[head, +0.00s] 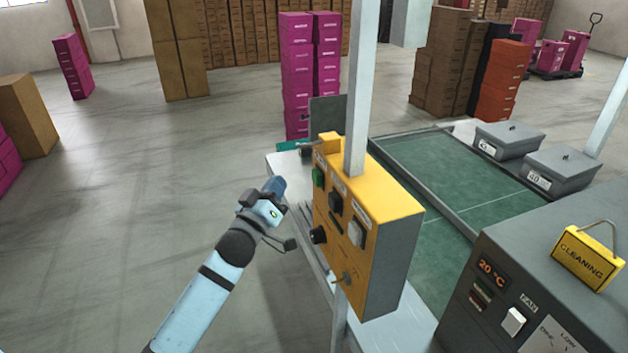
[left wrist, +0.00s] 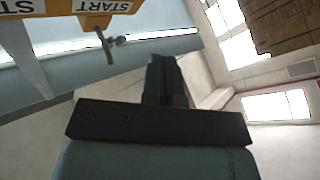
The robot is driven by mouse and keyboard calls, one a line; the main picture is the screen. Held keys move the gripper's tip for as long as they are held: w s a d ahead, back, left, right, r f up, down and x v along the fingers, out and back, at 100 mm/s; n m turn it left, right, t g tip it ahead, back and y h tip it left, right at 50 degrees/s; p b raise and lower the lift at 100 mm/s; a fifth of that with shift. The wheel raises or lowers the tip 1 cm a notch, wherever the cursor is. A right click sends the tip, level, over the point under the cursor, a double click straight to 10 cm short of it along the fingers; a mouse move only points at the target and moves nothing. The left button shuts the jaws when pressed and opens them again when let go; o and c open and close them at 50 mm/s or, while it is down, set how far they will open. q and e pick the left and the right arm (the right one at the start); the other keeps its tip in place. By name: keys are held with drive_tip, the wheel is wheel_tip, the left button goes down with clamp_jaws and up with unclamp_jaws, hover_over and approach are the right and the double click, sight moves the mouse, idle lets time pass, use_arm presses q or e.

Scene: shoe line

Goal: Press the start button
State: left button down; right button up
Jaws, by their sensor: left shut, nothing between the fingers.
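A yellow control box (head: 390,205) hangs on a pale post. Its face carries a green button (head: 319,177) at the upper left, plus black and grey controls; its labels are too small to read in the head view. My left gripper (head: 276,187) is shut and empty, left of the box face and apart from it, at about the green button's height. In the left wrist view its closed fingers (left wrist: 165,75) point away from the camera. The box's yellow edge (left wrist: 70,28), with labels reading START, is at upper left there; the green button does not show. My right gripper is out of view.
The pale post (head: 361,90) rises above the box. A metal key-like part (left wrist: 109,42) sticks out of the box. A grey machine (head: 510,290) with a yellow CLEANING sign (head: 588,257) stands at right, beside a green conveyor (head: 450,180).

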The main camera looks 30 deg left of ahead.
sight(317, 178)
use_arm(q)
drive_tip(key=shift+w+d, duration=0.75)
drive_tip(key=shift+w, duration=0.2)
drive_tip(key=shift+w+d, duration=0.75)
drive_tip(key=shift+w, duration=0.15)
drive_tip(key=shift+d, duration=0.1)
idle(0.6)
drive_tip(key=shift+w+d, duration=0.2)
drive_tip(key=shift+w, duration=0.1)
